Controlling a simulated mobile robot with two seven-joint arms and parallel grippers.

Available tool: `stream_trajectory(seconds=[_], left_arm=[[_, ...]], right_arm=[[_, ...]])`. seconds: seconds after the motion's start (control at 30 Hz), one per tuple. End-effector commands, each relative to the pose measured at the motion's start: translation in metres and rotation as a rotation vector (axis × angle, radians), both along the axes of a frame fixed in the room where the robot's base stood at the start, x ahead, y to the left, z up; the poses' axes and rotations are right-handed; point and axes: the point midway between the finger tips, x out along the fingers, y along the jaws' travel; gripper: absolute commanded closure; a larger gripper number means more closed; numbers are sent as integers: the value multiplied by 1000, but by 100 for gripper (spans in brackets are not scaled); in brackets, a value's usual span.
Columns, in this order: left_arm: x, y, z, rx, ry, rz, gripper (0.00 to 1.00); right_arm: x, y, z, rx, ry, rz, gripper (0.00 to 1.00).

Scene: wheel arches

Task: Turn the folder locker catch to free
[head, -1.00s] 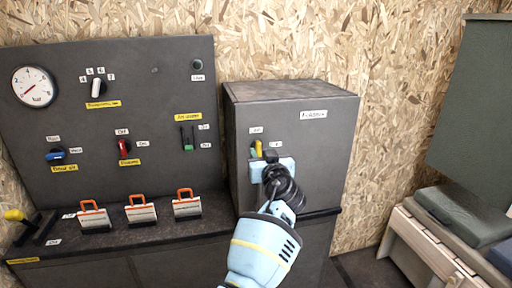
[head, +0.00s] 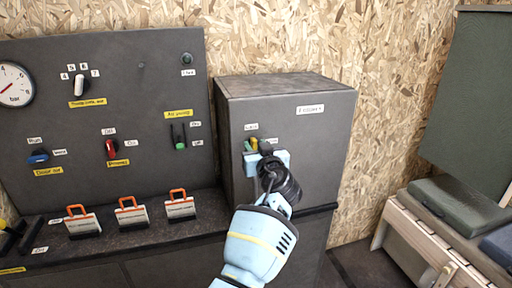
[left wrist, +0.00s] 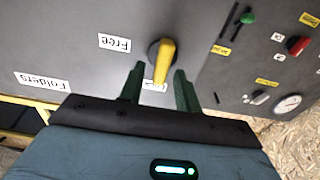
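The folder locker (head: 310,150) is a dark grey box at the centre of the head view. Its catch (left wrist: 166,58) is a yellow lever on a dark round base, pointing toward my gripper in the left wrist view. The catch (head: 254,145) shows small in the head view. A "Free" label (left wrist: 115,43) is left of the catch in the left wrist view; another label is partly hidden behind the lever. My left gripper (left wrist: 159,72) is open, with one green finger on each side of the lever's end. I see no clear contact. My right gripper is out of view.
Left of the locker, a dark panel (head: 140,60) carries a gauge, knobs and switches. Below it, several orange-handled tags (head: 131,212) stand on a ledge. At the right is a wooden bench (head: 425,235) with dark cushions.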

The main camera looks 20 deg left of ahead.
Motion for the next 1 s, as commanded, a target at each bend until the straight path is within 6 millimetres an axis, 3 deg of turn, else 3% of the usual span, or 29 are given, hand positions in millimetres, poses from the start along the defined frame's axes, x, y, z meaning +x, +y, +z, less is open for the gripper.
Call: stream_trajectory(seconds=[0.03,0.23,0.67,1.0], left_arm=[[0,0,0,0,0,0,74],[0,0,0,0,0,0,100],[1,-1,0,51,35,0,100],[3,-4,1,265,176,0,100]], right_arm=[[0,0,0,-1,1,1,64],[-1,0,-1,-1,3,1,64],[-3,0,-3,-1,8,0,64],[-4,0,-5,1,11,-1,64]])
